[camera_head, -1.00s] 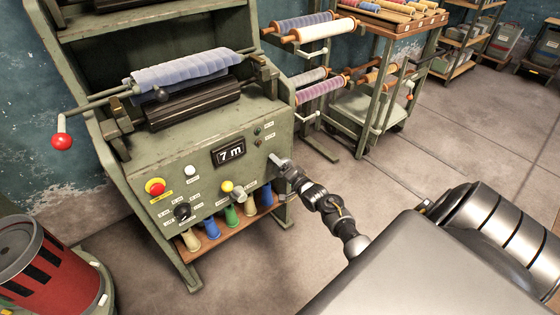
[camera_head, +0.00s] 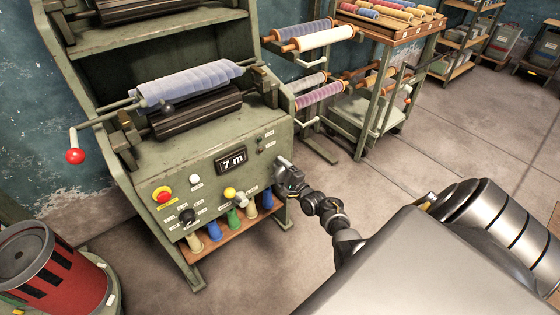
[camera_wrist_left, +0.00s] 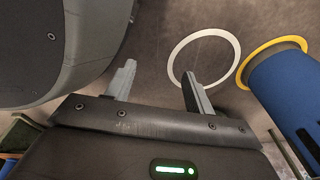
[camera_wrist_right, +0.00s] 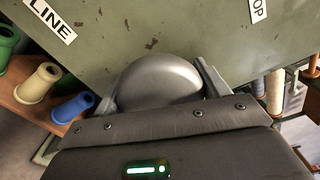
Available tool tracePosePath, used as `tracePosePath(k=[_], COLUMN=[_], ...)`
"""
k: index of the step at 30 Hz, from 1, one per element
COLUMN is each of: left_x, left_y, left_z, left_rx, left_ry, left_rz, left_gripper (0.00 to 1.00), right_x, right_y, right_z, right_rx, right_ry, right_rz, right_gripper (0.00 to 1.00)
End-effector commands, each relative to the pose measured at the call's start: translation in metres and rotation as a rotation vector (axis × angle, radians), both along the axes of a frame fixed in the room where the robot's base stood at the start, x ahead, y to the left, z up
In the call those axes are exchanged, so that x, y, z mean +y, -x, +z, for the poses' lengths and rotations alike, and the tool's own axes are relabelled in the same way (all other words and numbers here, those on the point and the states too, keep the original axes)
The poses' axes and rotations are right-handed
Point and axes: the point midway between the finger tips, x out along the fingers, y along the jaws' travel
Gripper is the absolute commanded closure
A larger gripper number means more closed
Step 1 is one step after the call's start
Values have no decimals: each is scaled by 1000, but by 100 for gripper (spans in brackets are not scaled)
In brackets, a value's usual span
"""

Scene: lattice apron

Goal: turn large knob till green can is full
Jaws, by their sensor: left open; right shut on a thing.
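A large smooth grey knob (camera_wrist_right: 160,78) fills the space between the fingers of my right gripper (camera_wrist_right: 158,92) in the right wrist view, close to the green panel. My right gripper (camera_head: 284,168) is shut on it at the panel's right side in the head view, where the gripper hides most of the knob. The panel display (camera_head: 231,161) reads 7 m. I cannot make out a green can. A green cone (camera_head: 233,221) stands among other cones on the shelf below the panel. My left gripper (camera_wrist_left: 155,85) is open and empty in the left wrist view, outside the head view.
The machine (camera_head: 200,140) carries grey-blue cloth (camera_head: 188,82) on a roller and a red-tipped crank (camera_head: 75,156). A red bin (camera_head: 62,280) stands at lower left. A blue container with a yellow rim (camera_wrist_left: 272,50) is near my left gripper. Roll racks (camera_head: 385,90) stand behind.

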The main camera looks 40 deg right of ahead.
Motion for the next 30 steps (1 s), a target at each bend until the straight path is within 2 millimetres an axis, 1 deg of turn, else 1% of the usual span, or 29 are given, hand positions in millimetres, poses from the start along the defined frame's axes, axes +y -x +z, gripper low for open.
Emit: tracePosePath(k=[3, 9, 20, 21, 25, 26, 30], left_x=[3, 5, 5, 5, 5, 5, 5], left_y=[5, 10, 10, 10, 10, 10, 10], left_z=[-2, -4, -4, -4, -4, -4, -4], left_rx=[5, 7, 8, 8, 8, 8, 8], left_ry=[-3, -5, -5, -5, -5, -5, -5], left_rz=[-1, -2, -2, -2, -2, -2, -2], left_gripper=[46, 46, 46, 46, 46, 46, 46], right_x=[2, 2, 2, 2, 1, 1, 0], right_y=[0, 0, 0, 0, 0, 0, 0], right_z=[0, -1, -1, -1, -1, -1, 0], right_rx=[1, 0, 1, 1, 0, 0, 0], right_ry=[-36, -62, -65, -64, -63, -63, -63], right_rz=[3, 3, 3, 3, 2, 2, 0], right_gripper=[49, 49, 49, 24, 6, 4, 4])
